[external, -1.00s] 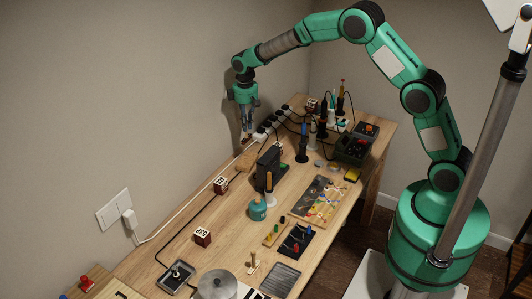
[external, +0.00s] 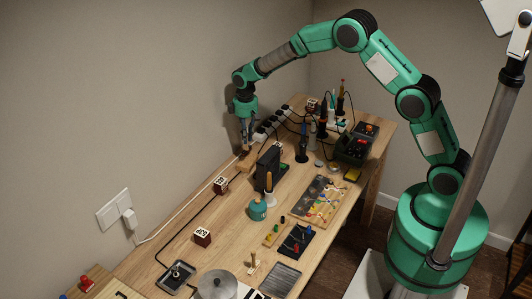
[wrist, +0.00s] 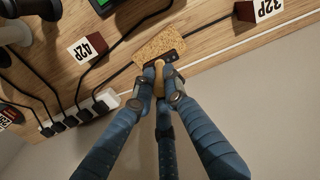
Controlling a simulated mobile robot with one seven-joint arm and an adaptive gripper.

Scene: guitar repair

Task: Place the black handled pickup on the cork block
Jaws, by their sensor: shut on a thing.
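The cork block (wrist: 152,45) lies on the bench near the wall. In the external view the block (external: 245,163) is partly covered by my gripper (external: 245,148). The pickup (wrist: 172,56) is a dark bar at the fingertips, over the near edge of the cork block. I cannot tell whether it rests fully on the cork or hangs just above it.
A white power strip (wrist: 98,103) with black plugs lies beside the block along the wall. Label blocks 42P (wrist: 88,48) and 32P (wrist: 258,9) stand on either side. A tall dark case (external: 268,167) stands to the right. A cable runs by the cork.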

